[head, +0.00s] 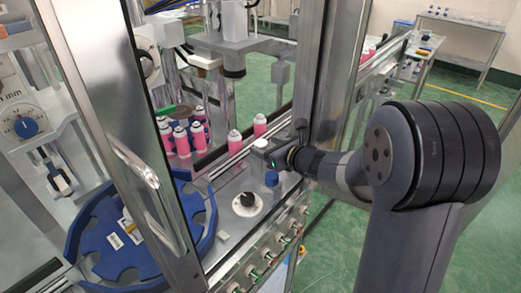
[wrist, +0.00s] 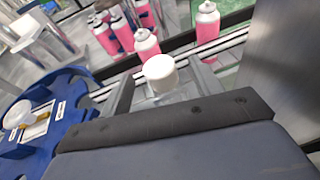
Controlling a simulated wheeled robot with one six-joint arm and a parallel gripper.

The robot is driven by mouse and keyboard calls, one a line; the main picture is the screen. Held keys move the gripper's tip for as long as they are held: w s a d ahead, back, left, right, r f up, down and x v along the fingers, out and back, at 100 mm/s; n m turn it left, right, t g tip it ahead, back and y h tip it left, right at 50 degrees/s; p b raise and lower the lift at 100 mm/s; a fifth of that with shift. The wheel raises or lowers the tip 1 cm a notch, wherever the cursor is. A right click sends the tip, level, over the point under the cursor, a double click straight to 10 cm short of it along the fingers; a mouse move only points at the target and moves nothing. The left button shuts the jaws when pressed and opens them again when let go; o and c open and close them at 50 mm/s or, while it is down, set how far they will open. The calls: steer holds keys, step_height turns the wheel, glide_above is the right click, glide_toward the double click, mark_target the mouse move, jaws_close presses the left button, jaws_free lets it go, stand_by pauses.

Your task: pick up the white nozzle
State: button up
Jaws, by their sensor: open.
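A white round piece that looks like the white nozzle (wrist: 160,73) stands upright in the wrist view, just beyond my gripper. My gripper (wrist: 165,84) is open, with one dark finger on each side of the white piece. I cannot tell whether either finger touches it. In the head view my gripper (head: 268,159) is low over the machine's front ledge, beside the conveyor.
Pink cans with white tops (head: 260,125) stand on the conveyor just behind, and several more (head: 182,140) are grouped to the left. A blue round tray (head: 85,225) lies at left. A black knob (head: 247,199) and a metal door frame (head: 320,75) are close by.

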mark_target(259, 140)
steer(key=shift+p+x, duration=0.8)
steer(key=shift+x, duration=1.85)
steer(key=shift+f, duration=0.15)
steer(key=shift+s, duration=0.1)
steer(key=c, duration=1.1)
steer(key=shift+c, duration=0.2)
steer(key=shift+r, duration=0.5)
steer(key=r, duration=0.2)
steer(key=shift+s+d+r+b, duration=0.2)
steer(key=shift+d+r+b, duration=0.1)
steer(key=shift+b, duration=0.1)
steer(key=s+d+b, duration=0.3)
steer(key=s+d, duration=0.8)
steer(key=s, duration=0.2)
steer(key=shift+s+d, duration=0.1)
